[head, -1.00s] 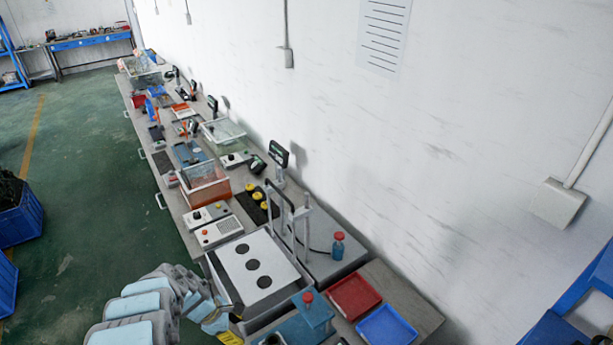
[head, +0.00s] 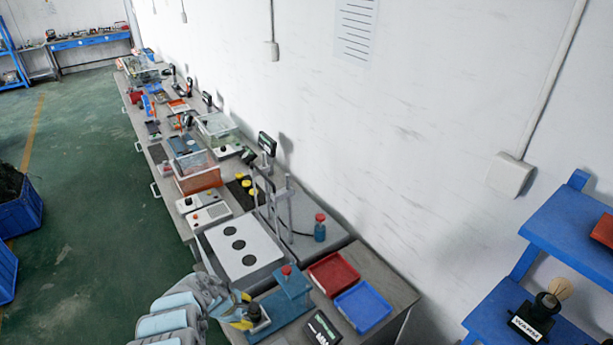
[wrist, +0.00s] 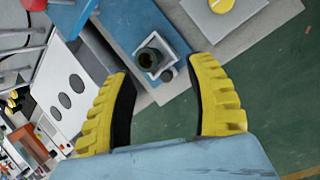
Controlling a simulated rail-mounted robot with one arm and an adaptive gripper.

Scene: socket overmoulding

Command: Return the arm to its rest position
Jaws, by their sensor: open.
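My gripper (wrist: 165,100) is open, with two yellow fingers and dark inner pads spread apart in the wrist view. Nothing is between the fingers. Beyond the fingertips is a small dark round socket part (wrist: 149,59) in a square grey holder on a blue fixture (wrist: 125,22). In the head view my gripper (head: 243,318) is at the lower middle, close to the blue fixture (head: 292,285) with a red knob. My arm reaches in from the bottom edge. I cannot tell the exact gap between the fingers and the fixture.
A white plate with three dark holes (head: 259,262) lies left of the fixture. A red tray (head: 333,272) and a blue tray (head: 363,308) lie right. A blue shelf (head: 570,235) stands at the right. The green floor (head: 90,220) is open at the left.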

